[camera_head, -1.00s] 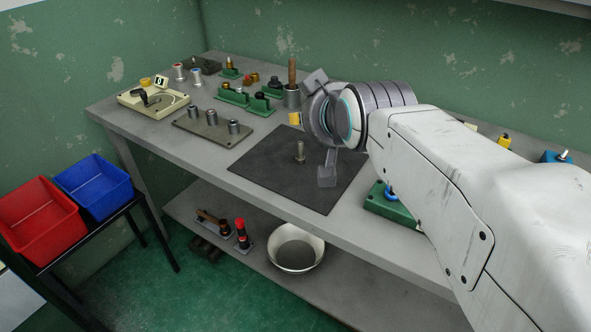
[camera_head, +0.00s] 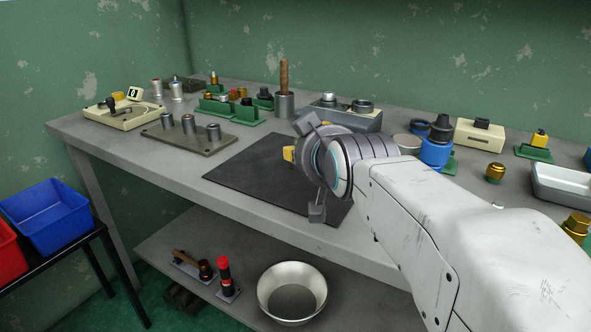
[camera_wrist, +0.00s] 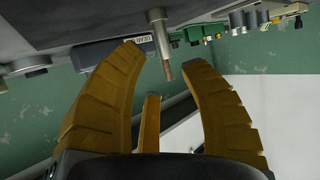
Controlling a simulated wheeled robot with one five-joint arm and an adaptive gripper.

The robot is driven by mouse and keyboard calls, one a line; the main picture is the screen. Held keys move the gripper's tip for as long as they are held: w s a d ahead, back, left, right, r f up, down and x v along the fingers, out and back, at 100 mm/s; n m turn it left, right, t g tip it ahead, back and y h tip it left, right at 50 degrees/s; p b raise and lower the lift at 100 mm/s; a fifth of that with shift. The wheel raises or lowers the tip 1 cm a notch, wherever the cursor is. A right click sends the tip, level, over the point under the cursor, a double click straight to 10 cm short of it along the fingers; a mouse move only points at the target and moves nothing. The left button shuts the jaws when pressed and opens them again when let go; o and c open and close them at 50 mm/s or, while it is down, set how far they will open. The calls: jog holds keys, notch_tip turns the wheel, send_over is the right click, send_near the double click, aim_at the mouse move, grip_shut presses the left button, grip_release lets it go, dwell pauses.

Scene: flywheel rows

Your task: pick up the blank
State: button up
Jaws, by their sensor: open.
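In the head view my gripper (camera_head: 290,155) hangs over the dark mat (camera_head: 245,170), with its wrist hiding the right part of it. A yellow finger shows at its left side. The blank, a small upright metal pin seen earlier on this mat, is hidden behind my gripper in the head view now. In the wrist view my yellow fingers (camera_wrist: 165,70) are spread open with nothing between their inner faces. A grey stepped pin with a brownish end (camera_wrist: 162,42) shows beyond the fingertips; I cannot tell if it is the blank or the wood-handled tool.
A wood-handled tool in a grey pot (camera_head: 284,104) stands behind the mat. A plate with grey posts (camera_head: 190,142) lies left, and a grey box (camera_head: 345,118) stands behind. A blue jar (camera_head: 436,152) is right of my wrist. A bowl (camera_head: 291,292) sits on the lower shelf.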

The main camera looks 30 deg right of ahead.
jog(key=shift+w+d+f+b, duration=0.15)
jog(key=shift+w+f+b, duration=0.4)
jog(key=shift+b, duration=0.1)
jog(key=shift+w+d+f+b, duration=0.1)
jog(key=shift+w+f+b, duration=0.05)
jog(key=shift+w+b, duration=0.4)
jog(key=b+x, duration=0.1)
jog(key=b, duration=0.1)
jog(key=b+x, duration=0.1)
jog(key=b, duration=0.1)
jog(key=shift+w+d+f, duration=0.1)
jog(key=shift+w+f, duration=0.05)
jog(key=shift+f, duration=0.2)
jog(key=shift+b+x, duration=0.85)
jog(key=shift+b, duration=0.35)
jog(key=shift+w+d+b, duration=0.1)
jog(key=shift+w+b, duration=0.25)
jog(key=shift+w, duration=0.05)
jog(key=shift+r, duration=0.1)
grip_shut()
